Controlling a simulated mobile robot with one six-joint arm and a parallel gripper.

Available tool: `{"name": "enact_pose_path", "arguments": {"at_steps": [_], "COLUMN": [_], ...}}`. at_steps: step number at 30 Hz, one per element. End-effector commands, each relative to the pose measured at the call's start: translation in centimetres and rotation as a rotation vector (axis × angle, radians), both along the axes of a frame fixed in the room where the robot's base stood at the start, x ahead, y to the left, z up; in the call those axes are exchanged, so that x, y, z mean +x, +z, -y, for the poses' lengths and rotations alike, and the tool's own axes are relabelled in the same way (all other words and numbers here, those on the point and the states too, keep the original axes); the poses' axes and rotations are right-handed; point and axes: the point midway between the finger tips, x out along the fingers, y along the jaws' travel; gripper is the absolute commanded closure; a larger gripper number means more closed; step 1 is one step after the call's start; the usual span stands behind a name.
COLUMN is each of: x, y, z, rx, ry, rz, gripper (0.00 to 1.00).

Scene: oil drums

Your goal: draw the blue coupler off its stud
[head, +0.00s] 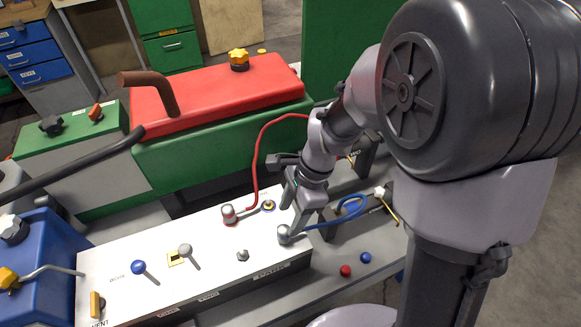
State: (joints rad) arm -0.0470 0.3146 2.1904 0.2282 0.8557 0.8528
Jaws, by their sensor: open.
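The blue coupler (284,234) is a grey metal body with a blue hose (318,224) leaving its right side. It stands low at the right end of the white panel (215,262); any stud beneath it is hidden. My gripper (300,214) is open and points down just above and behind the coupler. I cannot tell whether its fingers straddle or touch the coupler.
A red-hosed coupler (229,214) stands on the panel to the left. A blue knob (138,267), a grey lever (185,250) and a small grey fitting (242,255) also stick up. Red (345,270) and blue (365,257) balls are at right. A red-topped green machine (220,100) stands behind.

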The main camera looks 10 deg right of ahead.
Motion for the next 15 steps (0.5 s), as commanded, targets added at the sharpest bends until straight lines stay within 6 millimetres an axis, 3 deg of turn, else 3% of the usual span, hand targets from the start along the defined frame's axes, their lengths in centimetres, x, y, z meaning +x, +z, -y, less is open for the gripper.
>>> {"name": "enact_pose_path", "arguments": {"at_steps": [15], "x": [-0.4], "y": [-6.1], "z": [-1.7], "rx": [-0.001], "ry": [0.004], "rz": [0.001], "gripper": [0.45]}}
